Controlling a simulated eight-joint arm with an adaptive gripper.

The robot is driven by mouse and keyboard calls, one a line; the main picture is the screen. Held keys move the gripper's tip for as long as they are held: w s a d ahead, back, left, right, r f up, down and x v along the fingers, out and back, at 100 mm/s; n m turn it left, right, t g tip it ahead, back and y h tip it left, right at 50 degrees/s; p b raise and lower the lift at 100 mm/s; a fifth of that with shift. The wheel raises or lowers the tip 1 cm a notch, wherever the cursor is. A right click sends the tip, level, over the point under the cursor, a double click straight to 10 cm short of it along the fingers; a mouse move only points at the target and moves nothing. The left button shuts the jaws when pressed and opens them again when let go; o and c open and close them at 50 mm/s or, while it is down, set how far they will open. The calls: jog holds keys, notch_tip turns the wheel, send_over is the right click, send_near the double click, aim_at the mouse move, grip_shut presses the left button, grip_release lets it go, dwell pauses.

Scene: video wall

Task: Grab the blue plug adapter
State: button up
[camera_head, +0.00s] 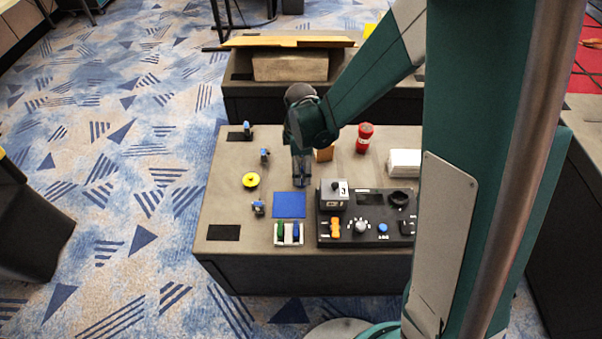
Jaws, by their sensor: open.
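Several small blue-and-grey pieces stand on the grey table (215,205): one at the back left (247,131), one left of my gripper (264,155), and one further forward (258,208). They are too small to tell which is the plug adapter. A small white rack (289,243) at the front holds a green and a blue piece (296,231). My gripper (301,183) is open and points down over the middle of the table, behind the flat blue square (289,205). No piece shows between its fingers, though detail there is small.
A yellow disc (251,180) lies left of my gripper. A black control panel (375,233) with a grey box (334,195) is at front right. A red canister (364,138), a brown block (324,154) and a white stack (404,163) stand behind. My arm hides the table's right side.

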jog(key=shift+f, duration=1.4)
jog(key=shift+c, duration=0.7)
jog(key=c, duration=0.9)
